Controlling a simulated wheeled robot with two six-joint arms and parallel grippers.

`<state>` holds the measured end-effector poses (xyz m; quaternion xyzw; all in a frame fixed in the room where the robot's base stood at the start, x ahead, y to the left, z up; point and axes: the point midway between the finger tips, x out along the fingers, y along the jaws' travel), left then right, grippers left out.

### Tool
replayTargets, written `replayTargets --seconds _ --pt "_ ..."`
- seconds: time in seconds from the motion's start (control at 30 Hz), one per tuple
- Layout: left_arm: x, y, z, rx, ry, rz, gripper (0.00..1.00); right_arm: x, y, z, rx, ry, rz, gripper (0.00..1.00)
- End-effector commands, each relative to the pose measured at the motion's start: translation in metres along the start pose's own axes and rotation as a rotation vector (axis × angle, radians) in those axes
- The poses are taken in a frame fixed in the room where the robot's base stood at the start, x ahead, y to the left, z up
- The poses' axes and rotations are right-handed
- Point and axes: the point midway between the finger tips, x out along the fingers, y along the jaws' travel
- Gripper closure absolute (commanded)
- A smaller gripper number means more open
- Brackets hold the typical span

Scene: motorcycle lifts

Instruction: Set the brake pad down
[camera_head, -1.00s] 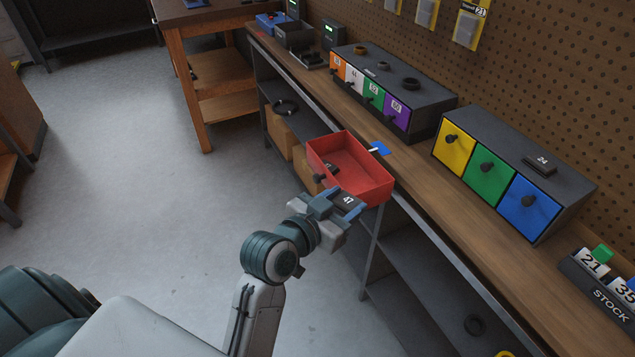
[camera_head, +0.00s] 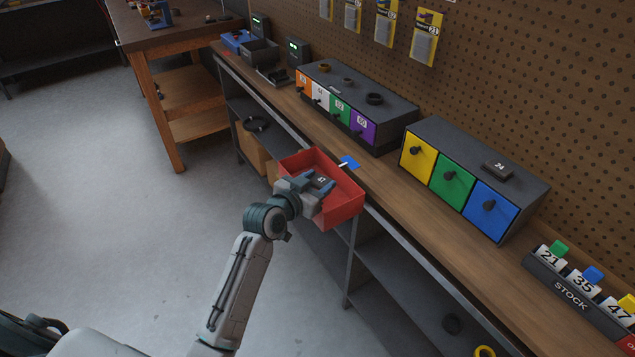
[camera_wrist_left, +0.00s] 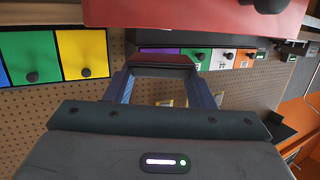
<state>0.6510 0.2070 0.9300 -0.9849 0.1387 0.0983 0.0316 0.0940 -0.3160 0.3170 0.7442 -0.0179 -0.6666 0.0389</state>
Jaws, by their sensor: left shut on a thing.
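The brake pad (camera_head: 321,180) is a small dark block with a white number label. My left gripper (camera_head: 318,184) is shut on it, with one blue finger on each side. In the head view, the gripper and pad overlap the open red drawer (camera_head: 345,211), which juts out past the bench's front edge. I cannot tell the pad's height over the drawer floor. In the left wrist view, the pad (camera_wrist_left: 162,60) shows dark between the fingertips, and the red drawer (camera_wrist_left: 190,14) fills the top. My right gripper is not in view.
The wooden bench (camera_head: 395,205) carries a cabinet with yellow, green and blue drawers (camera_head: 452,182) and another with orange to purple drawers (camera_head: 362,129). A second dark block (camera_head: 497,169) lies on the nearer cabinet. A blue tag (camera_head: 349,162) lies beside the red drawer.

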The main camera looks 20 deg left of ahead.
Motion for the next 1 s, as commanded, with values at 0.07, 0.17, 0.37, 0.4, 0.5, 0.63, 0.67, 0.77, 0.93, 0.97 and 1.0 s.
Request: replayTargets --seconds 0.07,0.17,0.37,0.4,0.5,0.63,0.67,0.77,0.93,0.97,1.0 --pt "0.001 0.0 0.006 -0.002 0.001 0.0 0.85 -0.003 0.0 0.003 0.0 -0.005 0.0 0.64" --pt "0.002 0.001 0.009 0.0 0.003 0.0 0.85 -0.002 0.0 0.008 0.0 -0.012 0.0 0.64" --pt "0.002 0.001 0.009 0.0 0.003 0.0 0.85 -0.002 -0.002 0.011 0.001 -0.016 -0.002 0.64" --pt "0.002 0.001 0.011 0.0 0.003 0.0 0.85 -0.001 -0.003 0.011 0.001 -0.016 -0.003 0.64" --pt "0.003 0.001 0.014 0.0 0.002 0.0 0.85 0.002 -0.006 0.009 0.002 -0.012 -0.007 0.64" --pt "0.004 0.001 0.018 0.0 0.002 0.0 0.85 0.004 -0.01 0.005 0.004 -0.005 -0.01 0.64" --pt "0.004 0.001 0.019 0.0 0.002 0.0 0.85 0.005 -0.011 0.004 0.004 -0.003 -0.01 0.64" --pt "0.004 0.001 0.021 0.0 0.002 0.0 0.85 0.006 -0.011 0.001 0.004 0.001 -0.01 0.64" --pt "0.004 0.001 0.021 0.0 0.002 0.0 0.38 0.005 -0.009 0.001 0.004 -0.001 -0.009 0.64" --pt "0.004 0.001 0.021 0.0 0.002 0.0 0.32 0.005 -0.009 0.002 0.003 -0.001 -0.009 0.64" --pt "0.004 0.001 0.021 0.0 0.002 0.0 0.29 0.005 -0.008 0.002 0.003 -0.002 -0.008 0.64"
